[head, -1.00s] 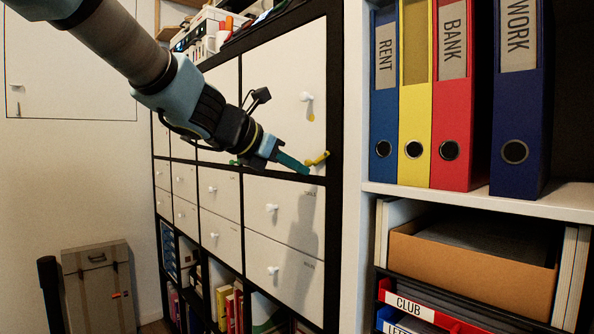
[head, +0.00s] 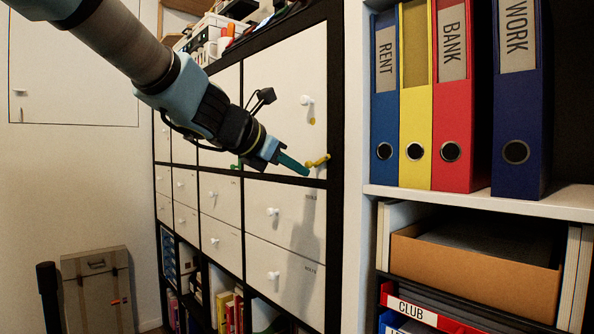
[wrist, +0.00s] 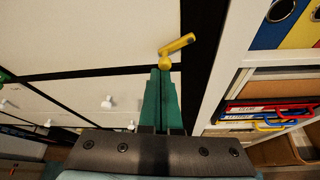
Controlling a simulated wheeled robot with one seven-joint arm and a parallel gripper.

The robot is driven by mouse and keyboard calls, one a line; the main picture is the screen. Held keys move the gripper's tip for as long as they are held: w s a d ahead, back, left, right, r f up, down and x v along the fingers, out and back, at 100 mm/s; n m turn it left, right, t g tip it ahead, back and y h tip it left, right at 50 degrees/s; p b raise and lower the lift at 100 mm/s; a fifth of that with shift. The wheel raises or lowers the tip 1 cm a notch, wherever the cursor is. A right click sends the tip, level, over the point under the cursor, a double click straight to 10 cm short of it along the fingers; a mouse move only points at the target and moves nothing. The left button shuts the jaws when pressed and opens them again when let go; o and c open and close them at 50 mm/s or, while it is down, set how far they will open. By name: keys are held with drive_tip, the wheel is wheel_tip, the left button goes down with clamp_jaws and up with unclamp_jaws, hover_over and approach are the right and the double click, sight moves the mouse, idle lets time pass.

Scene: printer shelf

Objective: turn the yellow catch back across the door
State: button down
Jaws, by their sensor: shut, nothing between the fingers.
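The yellow catch (head: 318,161) sits at the lower right corner of the upper right white door (head: 285,100), by the dark frame. In the wrist view the catch (wrist: 176,49) has a round pivot with a lever slanting up to the right, towards the dark upright. My gripper (head: 308,171) has green fingers that are shut and empty. Their tips lie just below the catch's pivot; in the wrist view the fingertips (wrist: 160,72) end right at it. I cannot tell whether they touch it.
A white knob (head: 307,100) with a small yellow mark under it is on the door. Drawers with white knobs (head: 273,211) lie below. A white shelf (head: 480,203) with coloured binders (head: 452,120) stands close on the right. A green catch (wrist: 5,76) is at the left.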

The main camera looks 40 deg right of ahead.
drive_tip(key=shift+w+r+m+t+b, duration=0.15)
drive_tip(key=shift+r+m+t+b, duration=0.25)
drive_tip(key=shift+m+t+b, duration=0.25)
idle(1.9)
idle(0.4)
drive_tip(key=shift+s+r, duration=0.25)
drive_tip(key=shift+s, duration=0.55)
drive_tip(key=shift+f, duration=0.15)
